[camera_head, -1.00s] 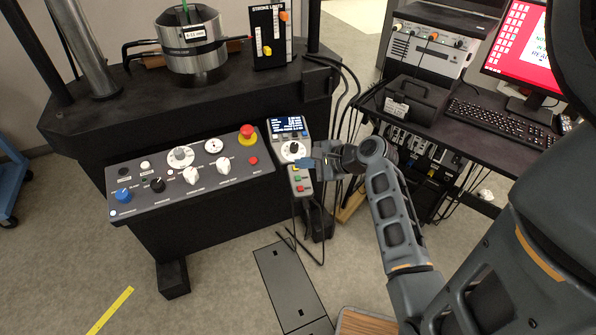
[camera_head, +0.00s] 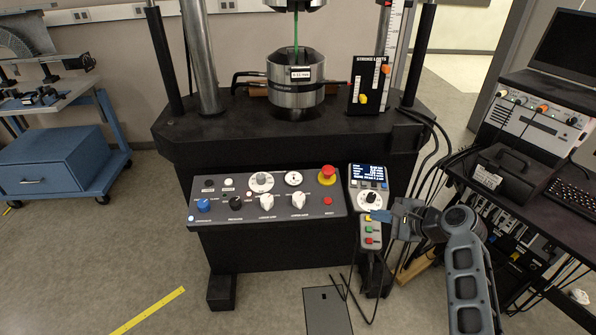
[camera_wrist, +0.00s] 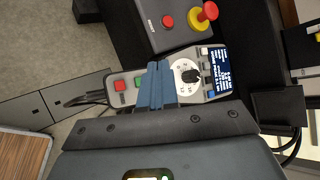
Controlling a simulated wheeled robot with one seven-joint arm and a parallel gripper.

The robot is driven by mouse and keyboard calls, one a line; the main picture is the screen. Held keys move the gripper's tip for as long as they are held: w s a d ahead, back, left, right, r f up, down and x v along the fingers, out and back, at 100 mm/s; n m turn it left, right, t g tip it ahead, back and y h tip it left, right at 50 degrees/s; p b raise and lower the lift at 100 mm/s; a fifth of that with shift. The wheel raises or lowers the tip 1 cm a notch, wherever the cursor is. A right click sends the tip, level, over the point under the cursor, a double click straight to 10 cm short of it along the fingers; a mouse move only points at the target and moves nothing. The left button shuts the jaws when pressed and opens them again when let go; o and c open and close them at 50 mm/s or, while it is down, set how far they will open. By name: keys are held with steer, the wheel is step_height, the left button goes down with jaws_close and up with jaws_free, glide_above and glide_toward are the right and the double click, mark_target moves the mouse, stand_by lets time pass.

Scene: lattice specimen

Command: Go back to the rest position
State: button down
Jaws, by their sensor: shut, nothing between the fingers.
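My gripper (camera_head: 384,216) is at the right of the test machine's controls, in front of the handheld control box (camera_head: 368,190) with its blue screen, dial and coloured buttons. Its blue fingertips are together with nothing between them. In the wrist view, the shut fingers (camera_wrist: 156,86) lie over the middle of the same box (camera_wrist: 190,75), between its dial and its green and red buttons. I cannot tell whether they touch it. My arm reaches up from the lower right in the head view.
The grey control panel (camera_head: 264,208) with a red emergency knob (camera_head: 327,174) is left of the box. The black machine frame (camera_head: 300,130) stands behind. A dark desk (camera_head: 520,205) with equipment is on the right. A blue cart (camera_head: 60,150) stands at the left. Open floor lies in front.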

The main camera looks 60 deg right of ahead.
steer(key=s+a+f+n+g+h, duration=0.1)
steer(key=s+a+n, duration=0.1)
steer(key=a+n, duration=0.65)
steer(key=s+a+f+n, duration=0.2)
steer(key=s+a+n, duration=0.1)
steer(key=a, duration=1)
steer(key=s+a+r+n+t+y, duration=0.2)
steer(key=s+a+r+n, duration=0.3)
steer(key=r+n, duration=0.3)
steer(key=s+a+r+n+t+y, duration=0.2)
steer(key=s+a+r+n, duration=0.3)
steer(key=a+r+n, duration=0.3)
steer(key=shift+a+r+t+b, duration=0.3)
steer(key=shift+r+t+b, duration=0.1)
steer(key=shift+r, duration=0.1)
steer(key=c, duration=1.8)
jaws_free()
steer(key=shift+w, duration=0.1)
